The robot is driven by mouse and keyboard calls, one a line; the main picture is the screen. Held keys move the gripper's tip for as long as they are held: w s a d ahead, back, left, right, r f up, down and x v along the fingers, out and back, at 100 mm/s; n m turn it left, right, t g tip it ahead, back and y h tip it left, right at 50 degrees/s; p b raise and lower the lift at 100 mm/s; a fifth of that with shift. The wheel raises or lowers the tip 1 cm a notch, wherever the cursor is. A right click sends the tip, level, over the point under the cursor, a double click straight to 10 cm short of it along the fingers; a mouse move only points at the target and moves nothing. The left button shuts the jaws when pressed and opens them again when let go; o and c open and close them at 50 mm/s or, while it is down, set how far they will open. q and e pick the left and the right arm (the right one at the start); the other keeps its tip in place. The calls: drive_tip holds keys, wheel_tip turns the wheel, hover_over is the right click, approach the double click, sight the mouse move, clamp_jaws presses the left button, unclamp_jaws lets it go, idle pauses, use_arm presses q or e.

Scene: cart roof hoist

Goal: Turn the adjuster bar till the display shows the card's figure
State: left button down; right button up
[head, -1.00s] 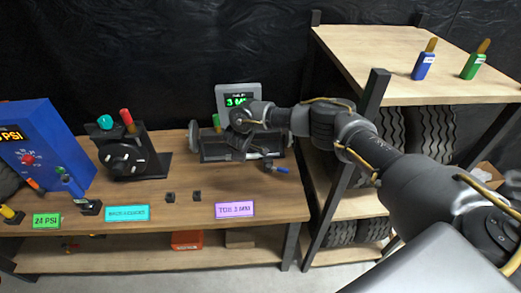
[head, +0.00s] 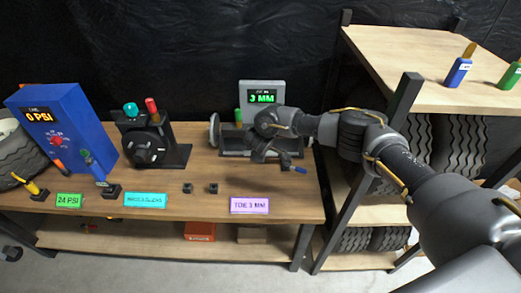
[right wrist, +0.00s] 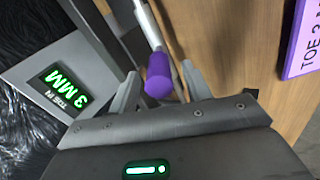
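The purple card (head: 249,205) on the bench's front edge reads TOE 3 MM. The grey display (head: 262,86) at the back of the bench shows 3 MM in green; the right wrist view shows the display (right wrist: 67,88) reading TOE IN 3 MM. The adjuster bar (right wrist: 148,25) is a pale rod with a purple end grip. My right gripper (right wrist: 160,72) has its fingers apart on both sides of that grip, with gaps showing. In the head view my right gripper (head: 264,153) is in front of the display's rig and hides part of it. My left gripper is not in view.
A black device with a dial (head: 146,150) and a blue gauge box (head: 62,125) reading 0 PSI stand to the left. Two small black blocks (head: 200,188) lie on the bench. A shelf unit with tires (head: 455,145) stands at the right.

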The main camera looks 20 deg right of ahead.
drive_tip(key=shift+s+r, duration=0.1)
drive_tip(key=p+v, duration=0.2)
drive_tip(key=v, duration=0.8)
drive_tip(key=shift+s+r+p, duration=0.15)
drive_tip(key=shift+r+p, duration=0.05)
drive_tip(key=shift+p, duration=0.15)
